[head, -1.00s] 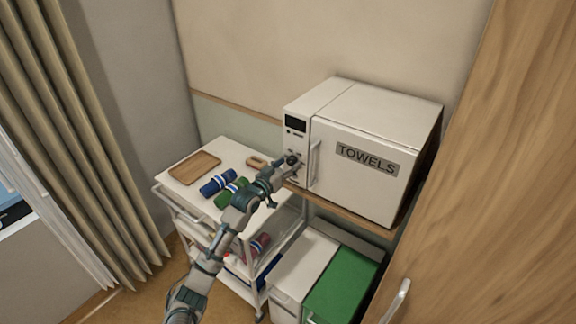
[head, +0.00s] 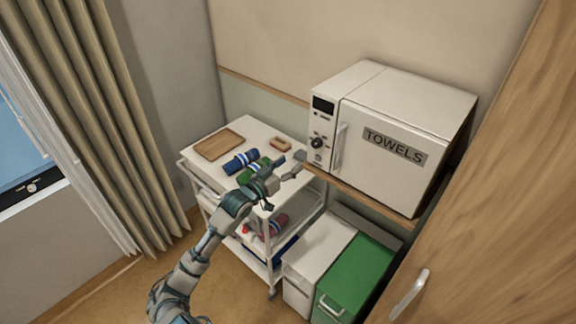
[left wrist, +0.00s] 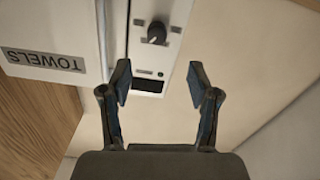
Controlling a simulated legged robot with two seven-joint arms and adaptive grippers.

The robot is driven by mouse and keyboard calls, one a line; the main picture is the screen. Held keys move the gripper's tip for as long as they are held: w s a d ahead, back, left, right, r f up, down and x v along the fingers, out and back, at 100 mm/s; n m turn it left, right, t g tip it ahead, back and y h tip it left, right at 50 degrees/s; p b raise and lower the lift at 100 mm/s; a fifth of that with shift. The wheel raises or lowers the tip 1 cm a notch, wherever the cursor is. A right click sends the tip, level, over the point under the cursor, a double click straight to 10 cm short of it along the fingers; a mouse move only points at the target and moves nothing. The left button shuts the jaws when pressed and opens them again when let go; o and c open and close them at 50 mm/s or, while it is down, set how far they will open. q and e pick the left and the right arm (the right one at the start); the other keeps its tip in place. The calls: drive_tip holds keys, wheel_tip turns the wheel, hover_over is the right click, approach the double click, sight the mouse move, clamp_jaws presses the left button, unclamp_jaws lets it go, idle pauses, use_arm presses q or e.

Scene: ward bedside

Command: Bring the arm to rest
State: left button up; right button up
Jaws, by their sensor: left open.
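My left arm reaches in from the bottom left in the head view. Its gripper (head: 289,165) is in front of the towel cabinet's lower left corner, above the right part of the trolley top. In the left wrist view the gripper (left wrist: 158,85) has its two fingers wide apart with nothing between them. The white cabinet marked TOWELS (head: 408,112) stands on a wooden shelf with its door shut. Its dark knob (left wrist: 157,32) shows beyond the fingers, apart from them. My right gripper is not in view.
A white trolley (head: 262,128) holds a wooden tray (head: 219,144), a blue rolled towel (head: 240,162), a green rolled towel (head: 250,172) and a small wooden-backed item (head: 281,144). A white bin (head: 318,250) and a green-lidded bin (head: 357,272) stand below the shelf. A wooden door edges the right.

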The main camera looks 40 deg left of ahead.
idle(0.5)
